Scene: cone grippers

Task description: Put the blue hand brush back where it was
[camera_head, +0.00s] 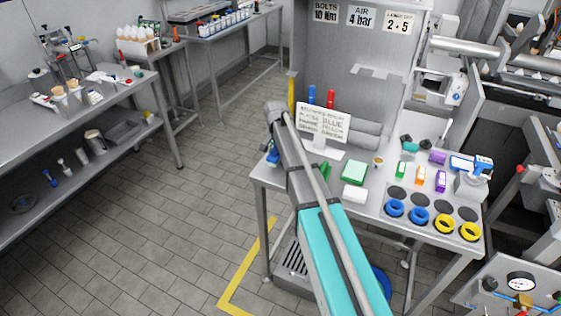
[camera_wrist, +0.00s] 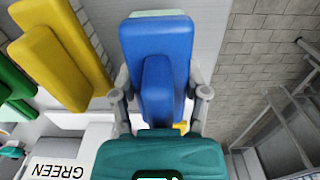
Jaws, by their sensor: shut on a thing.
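A blue hand brush (camera_wrist: 155,50) fills the top middle of the wrist view, its body pointing away from my gripper (camera_wrist: 160,100). The two grey fingers are closed on either side of its raised blue handle. A pale strip shows along the brush's far edge. In the head view my arm covers most of the gripper, and only a small blue part of the brush (camera_head: 272,157) shows at the left end of the bench. I cannot tell from these views whether the brush touches anything beneath it.
Beside it in the wrist view are a yellow brush (camera_wrist: 62,55) and a green brush (camera_wrist: 12,85). A sign reading GREEN (camera_wrist: 60,170) is close by.

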